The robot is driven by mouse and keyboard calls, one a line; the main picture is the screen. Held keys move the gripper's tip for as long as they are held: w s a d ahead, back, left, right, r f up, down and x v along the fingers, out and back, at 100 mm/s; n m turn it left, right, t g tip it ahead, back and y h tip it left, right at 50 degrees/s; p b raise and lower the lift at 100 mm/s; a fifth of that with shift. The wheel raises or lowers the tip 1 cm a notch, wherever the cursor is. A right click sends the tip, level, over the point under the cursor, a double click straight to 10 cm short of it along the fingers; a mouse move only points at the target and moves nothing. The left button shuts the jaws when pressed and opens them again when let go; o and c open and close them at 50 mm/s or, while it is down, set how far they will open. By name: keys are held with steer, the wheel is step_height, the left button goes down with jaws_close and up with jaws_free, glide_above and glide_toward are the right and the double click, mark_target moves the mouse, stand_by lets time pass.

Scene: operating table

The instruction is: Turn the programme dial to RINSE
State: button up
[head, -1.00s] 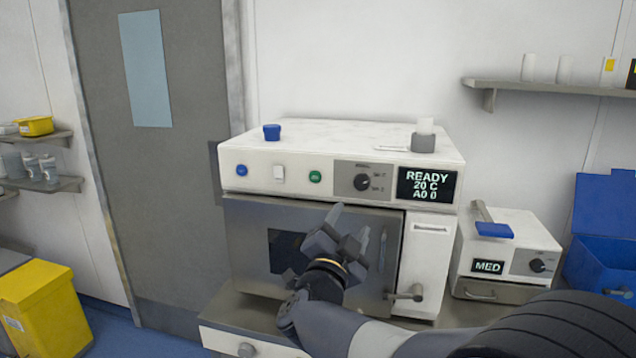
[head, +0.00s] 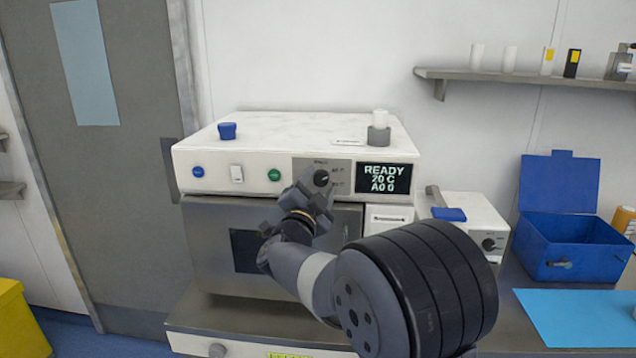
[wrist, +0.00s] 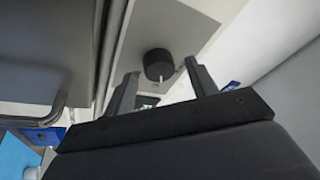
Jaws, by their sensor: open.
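The programme dial (head: 321,178) is a small black round knob on a grey panel (head: 340,170) of the white washer's front. In the head view my gripper partly covers its lower left side. The wrist view shows the dial (wrist: 158,64) with a white pointer mark on its lower right side. My gripper (head: 308,192) is open, with its fingers pointing up toward the dial. In the wrist view the gripper's fingertips (wrist: 161,80) stand apart on either side of the dial's line, with nothing between them. The dial labels are too small to read.
The washer's display (head: 385,178) reads READY, 20 C, A0 0. A blue button (head: 198,171), a white switch (head: 237,173) and a green button (head: 274,174) sit left of the dial. A smaller machine (head: 470,225) and an open blue box (head: 555,235) stand to the right.

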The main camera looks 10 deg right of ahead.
steer(key=c, duration=1)
steer(key=shift+o, duration=0.2)
steer(key=shift+f+n+b, duration=0.1)
steer(key=shift+n+b, duration=0.3)
steer(key=shift+n, duration=0.1)
steer(key=shift+d+n+t+y+b, duration=0.1)
steer(key=shift+n+t+y+b, duration=0.3)
steer(key=shift+n, duration=0.4)
steer(key=n+t+y+b, duration=0.1)
steer(key=n+b, duration=0.1)
steer(key=n, duration=0.2)
steer(key=shift+d+n, duration=0.15)
steer(key=shift+n, duration=0.25)
steer(key=n+y, duration=0.1)
steer(key=n, duration=0.2)
steer(key=n+y+b, duration=0.1)
steer(key=n+y, duration=0.1)
steer(key=n, duration=0.1)
steer(key=n+t+y+b, duration=0.1)
steer(key=n, duration=0.1)
steer(key=shift+s+d+n+y, duration=0.1)
steer(key=shift+n+y, duration=0.2)
steer(key=shift+n, duration=0.1)
